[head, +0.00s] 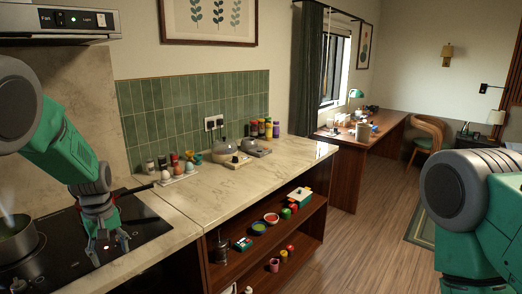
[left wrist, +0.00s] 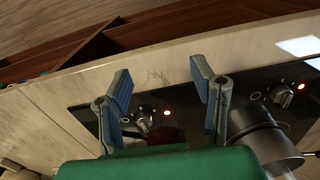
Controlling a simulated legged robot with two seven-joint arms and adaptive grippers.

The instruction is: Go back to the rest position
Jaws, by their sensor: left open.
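My left gripper (head: 108,244) hangs down over the right part of the black cooktop (head: 146,222) in the head view. In the left wrist view the two fingers of my left gripper (left wrist: 163,88) stand apart with nothing between them. The cooktop's knobs and red lights show past the fingers in that view. My right arm shows at the right edge of the head view, but its gripper is out of frame.
A pot (head: 18,240) stands on the cooktop at the left. An open shelf (head: 254,250) below holds bowls and small items.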

